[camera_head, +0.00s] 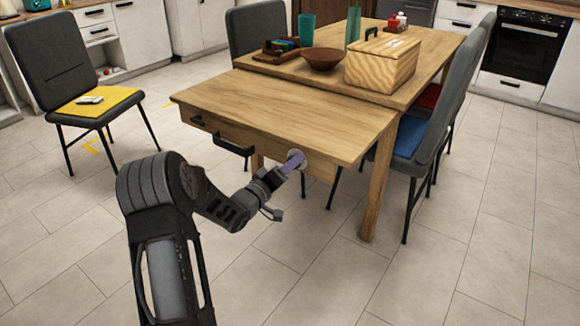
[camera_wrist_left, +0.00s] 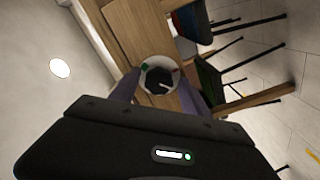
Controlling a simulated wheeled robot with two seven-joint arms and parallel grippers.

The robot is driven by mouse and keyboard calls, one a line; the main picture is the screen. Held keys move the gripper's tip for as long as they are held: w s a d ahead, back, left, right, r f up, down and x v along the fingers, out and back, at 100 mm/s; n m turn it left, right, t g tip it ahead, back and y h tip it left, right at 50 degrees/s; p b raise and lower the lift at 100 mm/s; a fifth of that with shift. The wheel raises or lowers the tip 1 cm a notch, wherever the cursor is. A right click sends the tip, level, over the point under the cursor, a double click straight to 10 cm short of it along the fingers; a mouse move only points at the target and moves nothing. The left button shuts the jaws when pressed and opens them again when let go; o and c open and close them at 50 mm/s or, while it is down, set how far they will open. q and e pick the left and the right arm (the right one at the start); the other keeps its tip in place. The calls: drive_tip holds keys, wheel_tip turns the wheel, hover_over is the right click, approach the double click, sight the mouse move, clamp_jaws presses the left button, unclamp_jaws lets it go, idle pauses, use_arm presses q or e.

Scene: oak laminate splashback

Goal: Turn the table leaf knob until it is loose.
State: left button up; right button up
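The table leaf knob (camera_head: 296,157) is a round, pale grey disc on the front apron of the wooden table's near leaf (camera_head: 285,115). In the left wrist view the knob (camera_wrist_left: 160,76) has a dark centre with a white pointer, and small green and red marks near its rim. My left gripper (camera_head: 294,164) reaches the knob from the front. In the left wrist view its two purple fingers (camera_wrist_left: 160,84) lie on either side of the knob and appear closed on its rim. The fingertips partly hide the knob's edge. My right gripper is not in view.
A black handle (camera_head: 233,146) sticks out of the apron left of the knob. A wooden box (camera_head: 382,65), a brown bowl (camera_head: 321,58) and a green cup (camera_head: 306,29) stand on the table. Grey chairs stand around it. The floor in front is clear.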

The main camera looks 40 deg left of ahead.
use_arm(q)
drive_tip(key=shift+o, duration=0.2)
drive_tip(key=shift+s, duration=0.1)
drive_tip(key=s+p, duration=0.1)
drive_tip(key=s, duration=0.6)
drive_tip(key=shift+s, duration=0.3)
drive_tip(key=shift+d, duration=0.1)
